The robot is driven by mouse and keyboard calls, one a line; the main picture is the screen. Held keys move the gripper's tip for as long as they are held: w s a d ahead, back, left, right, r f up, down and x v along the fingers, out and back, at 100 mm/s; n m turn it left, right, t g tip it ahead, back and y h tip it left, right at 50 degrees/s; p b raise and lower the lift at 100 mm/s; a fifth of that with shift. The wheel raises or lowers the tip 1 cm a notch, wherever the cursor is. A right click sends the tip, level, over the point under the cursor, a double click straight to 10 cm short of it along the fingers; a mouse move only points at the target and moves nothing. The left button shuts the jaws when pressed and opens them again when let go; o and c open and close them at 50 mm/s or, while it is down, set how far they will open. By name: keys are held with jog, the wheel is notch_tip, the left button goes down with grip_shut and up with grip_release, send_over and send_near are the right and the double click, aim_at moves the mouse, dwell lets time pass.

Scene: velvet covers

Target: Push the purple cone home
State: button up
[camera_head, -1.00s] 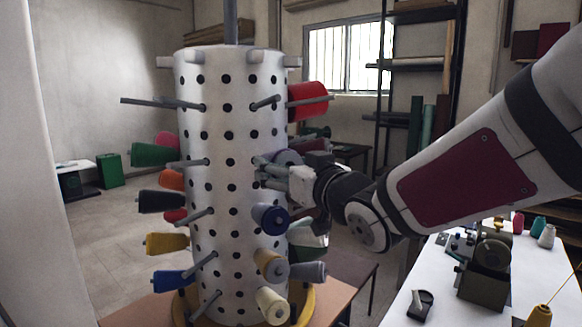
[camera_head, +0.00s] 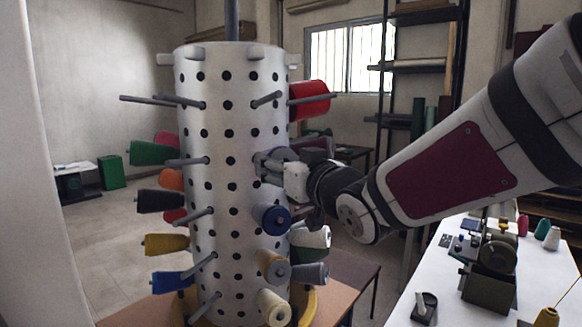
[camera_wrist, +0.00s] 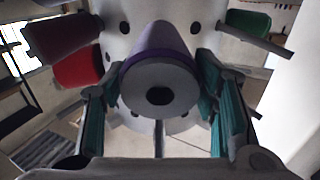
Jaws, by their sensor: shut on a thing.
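The purple cone (camera_wrist: 160,42) fills the middle of the wrist view, its grey round end with a dark hole facing the camera. Behind it is the white perforated drum (camera_wrist: 195,15), which stands upright in the head view (camera_head: 230,130). My gripper (camera_wrist: 155,75) is shut on the cone, with teal-padded fingers on either side of it. In the head view my gripper (camera_head: 270,167) is at the drum's right side, mid height, and largely hides the cone (camera_head: 284,154). Whether the cone sits on a peg, and how deep, is hidden.
Other cones stick out around the drum, including a red one (camera_head: 311,99) above my gripper, a blue one (camera_head: 271,219) and a white one (camera_head: 310,237) below it. Bare pegs (camera_head: 180,101) project at the left. A white table (camera_head: 410,285) with small machines stands at the right.

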jog(key=shift+f+b+x, duration=0.15)
jog(key=shift+b+x, duration=0.25)
jog(key=shift+x, duration=0.35)
jog(key=shift+f+b+x, duration=0.15)
jog(key=shift+b+x, duration=0.25)
jog(key=shift+x, duration=0.3)
jog(key=o, duration=1.2)
jog(key=shift+o, duration=0.2)
jog(key=shift+s, duration=0.1)
